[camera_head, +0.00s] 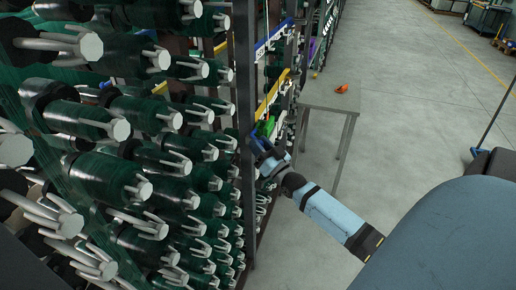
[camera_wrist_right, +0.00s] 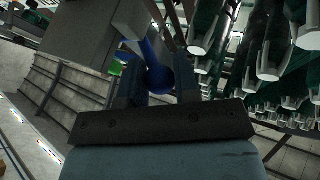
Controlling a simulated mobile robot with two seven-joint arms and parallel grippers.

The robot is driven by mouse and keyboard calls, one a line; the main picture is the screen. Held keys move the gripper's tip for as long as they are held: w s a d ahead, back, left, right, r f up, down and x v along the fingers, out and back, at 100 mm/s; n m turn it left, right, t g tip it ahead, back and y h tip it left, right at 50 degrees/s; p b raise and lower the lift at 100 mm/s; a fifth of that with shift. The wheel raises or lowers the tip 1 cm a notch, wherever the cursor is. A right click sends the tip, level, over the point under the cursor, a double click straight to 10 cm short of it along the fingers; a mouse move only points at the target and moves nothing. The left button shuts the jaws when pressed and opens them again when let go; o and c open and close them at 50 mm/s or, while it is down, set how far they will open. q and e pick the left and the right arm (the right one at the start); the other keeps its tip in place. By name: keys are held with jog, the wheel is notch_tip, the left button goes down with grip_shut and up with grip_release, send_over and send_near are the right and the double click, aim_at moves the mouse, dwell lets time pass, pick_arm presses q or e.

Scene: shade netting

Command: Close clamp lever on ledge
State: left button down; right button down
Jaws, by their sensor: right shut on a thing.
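My right gripper (camera_head: 262,148) reaches to the yellow ledge (camera_head: 268,97) on the rack's edge, just below a small green part (camera_head: 265,126). In the right wrist view, my right gripper (camera_wrist_right: 158,88) has its fingers on both sides of a blue lever (camera_wrist_right: 158,72) with a rounded end, and is shut on it. The lever's far end runs up beside a grey block (camera_wrist_right: 92,30). In the head view the lever is mostly hidden by the gripper, and its angle cannot be told. My left gripper is not in view.
A rack of dark green spools (camera_head: 110,120) with pale ends fills the left. A grey table (camera_head: 330,97) beyond my right gripper bears a small orange object (camera_head: 341,88). A blue ledge (camera_head: 272,40) sits higher on the rack. The floor (camera_head: 420,110) to the right is mostly clear.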

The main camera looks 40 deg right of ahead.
jog(key=shift+s+d+f+n+y+b, duration=0.1)
jog(key=shift+d+n+y+b, duration=0.2)
jog(key=shift+n+y+b, duration=0.55)
jog(key=shift+d+n+y+b, duration=0.25)
jog(key=shift+n+y+b, duration=0.1)
jog(key=shift+y, duration=1)
jog(key=shift+d+n+y, duration=0.15)
jog(key=shift+n+y, duration=0.15)
jog(key=shift+y, duration=0.4)
jog(key=shift+g, duration=0.3)
jog(key=c, duration=0.9)
grip_release()
jog(key=shift+o, duration=0.2)
jog(key=shift+r, duration=0.2)
